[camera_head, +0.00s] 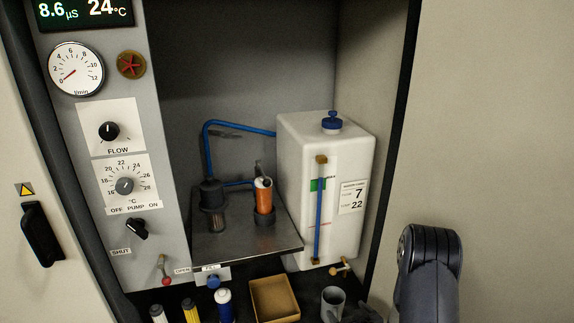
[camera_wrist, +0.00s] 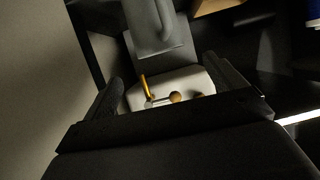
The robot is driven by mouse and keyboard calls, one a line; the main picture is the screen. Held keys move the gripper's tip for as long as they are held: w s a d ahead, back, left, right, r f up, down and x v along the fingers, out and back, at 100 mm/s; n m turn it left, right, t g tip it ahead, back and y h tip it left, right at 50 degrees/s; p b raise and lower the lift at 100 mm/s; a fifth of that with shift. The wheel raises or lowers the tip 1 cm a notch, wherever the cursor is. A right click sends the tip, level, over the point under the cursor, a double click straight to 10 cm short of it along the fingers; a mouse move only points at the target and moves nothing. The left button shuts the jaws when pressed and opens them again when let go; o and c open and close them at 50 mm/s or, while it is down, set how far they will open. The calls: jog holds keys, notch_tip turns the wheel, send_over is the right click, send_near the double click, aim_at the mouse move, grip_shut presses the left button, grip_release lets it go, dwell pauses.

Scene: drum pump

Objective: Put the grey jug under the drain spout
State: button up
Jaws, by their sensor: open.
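The grey jug (camera_head: 333,302) stands upright on the dark cabinet floor at the bottom of the head view. The brass drain spout (camera_head: 341,267) sits low on the white tank (camera_head: 335,165), above and slightly right of the jug. In the wrist view the grey jug (camera_wrist: 150,22) shows at the top, partly cut off. Below it are the brass tap and its yellow lever (camera_wrist: 148,88), against a pale surface. My gripper (camera_wrist: 170,88) is open and empty, with its dark fingers apart on either side of that view. In the head view it is a dark shape right beside the jug, partly cut off.
A cardboard-coloured tray (camera_head: 274,299) stands left of the jug, with a blue-and-white bottle (camera_head: 224,306) farther left. A metal shelf (camera_head: 248,242) with pump parts overhangs behind. The right cabinet edge stands close to my arm.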

jog(key=s+r, duration=0.1)
jog(key=s, duration=0.2)
jog(key=b, duration=0.4)
send_near(328, 292)
jog(key=x, duration=0.5)
jog(key=shift+w+f, duration=0.1)
jog(key=shift+w, duration=0.1)
notch_tip(328, 292, up, 8)
jog(key=p, duration=0.5)
jog(key=s+a+p, duration=0.2)
jog(key=s+a, duration=0.1)
jog(key=a, duration=0.7)
jog(key=s+a+p, duration=0.1)
jog(key=s+a, duration=0.2)
jog(key=a, duration=0.6)
jog(key=s+d+r+h+p, duration=0.1)
jog(key=s+d+r+p, duration=0.1)
jog(key=d+r+p, duration=0.2)
jog(key=s+d+r+m+p, duration=0.1)
jog(key=d+r+p, duration=0.4)
jog(key=r+p, duration=0.6)
jog(key=shift+s+d+r+m+h, duration=0.3)
jog(key=shift+s+h, duration=0.1)
jog(key=shift+s, duration=0.45)
jog(key=shift+t, duration=0.3)
